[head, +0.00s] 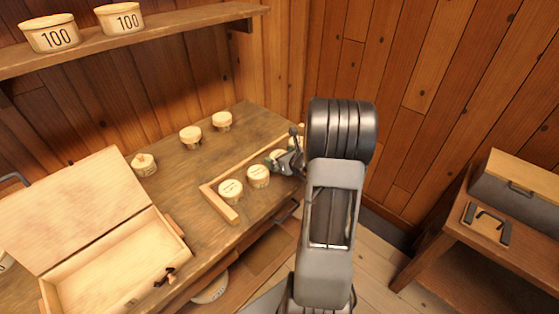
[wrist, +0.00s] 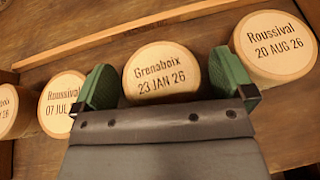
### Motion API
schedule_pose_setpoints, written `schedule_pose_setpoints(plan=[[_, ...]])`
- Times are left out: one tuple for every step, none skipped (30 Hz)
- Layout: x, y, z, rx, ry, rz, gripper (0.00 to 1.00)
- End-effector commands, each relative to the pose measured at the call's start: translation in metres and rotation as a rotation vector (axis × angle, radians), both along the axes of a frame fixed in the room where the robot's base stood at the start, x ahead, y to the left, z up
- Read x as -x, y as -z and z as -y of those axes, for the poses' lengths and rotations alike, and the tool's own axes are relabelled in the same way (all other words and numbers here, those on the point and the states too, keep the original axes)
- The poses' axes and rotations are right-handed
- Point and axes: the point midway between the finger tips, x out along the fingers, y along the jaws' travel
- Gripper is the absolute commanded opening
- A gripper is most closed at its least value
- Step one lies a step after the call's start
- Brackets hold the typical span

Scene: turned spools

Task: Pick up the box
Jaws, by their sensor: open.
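A round, pale wooden box (wrist: 160,72) labelled "Grenaboix 23 JAN 26" lies between the two green fingers of my gripper (wrist: 167,80) in the wrist view. My gripper is open, with one finger on either side of this box; I cannot tell whether they touch it. Similar round boxes flank it: one marked "Roussival 20 AUG 26" (wrist: 275,45) on the right and one marked "Roussival 07 JUL" (wrist: 60,103) on the left, partly covered by a finger. In the head view my gripper (head: 284,163) is low over the row, and my arm hides its right part.
A wooden rail (head: 230,211) edges the row on the workbench (head: 185,185). Several more round boxes stand behind, one here (head: 190,137). An open lidded case (head: 95,270) lies at the left. A shelf (head: 180,32) holds two tubs marked "100" (head: 56,38). A side table (head: 470,225) stands right.

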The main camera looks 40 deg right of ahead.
Motion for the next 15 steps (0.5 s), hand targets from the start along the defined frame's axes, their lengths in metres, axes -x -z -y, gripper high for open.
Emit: schedule_pose_setpoints(plan=[[-0.0042, 0.0016, -0.0006, 0.0, -0.001, 0.0, 1.0], [-0.0058, 0.0022, -0.0005, 0.0, 0.0, 0.001, 1.0], [-0.0072, 0.0029, -0.0005, -0.001, 0.0, 0.0, 1.0], [-0.0079, 0.0034, -0.0005, -0.001, 0.0, 0.0, 1.0], [-0.0083, 0.0037, -0.0005, -0.001, 0.0, 0.0, 1.0], [-0.0086, 0.0039, -0.0005, -0.001, 0.001, 0.0, 1.0], [-0.0086, 0.0039, -0.0005, -0.001, 0.001, 0.0, 1.0], [-0.0086, 0.0039, -0.0004, -0.001, 0.001, 0.0, 1.0], [-0.0085, 0.0038, -0.0004, -0.001, 0.001, 0.0, 1.0], [-0.0085, 0.0037, -0.0004, 0.0, 0.001, 0.0, 1.0], [-0.0084, 0.0037, -0.0004, 0.0, 0.001, 0.0, 1.0], [-0.0084, 0.0037, -0.0004, 0.0, 0.001, 0.0, 0.97], [-0.0084, 0.0037, -0.0004, 0.0, 0.001, 0.0, 0.94], [-0.0083, 0.0037, -0.0004, 0.0, 0.001, 0.0, 0.91], [-0.0083, 0.0037, -0.0004, 0.0, 0.001, 0.0, 0.88]])
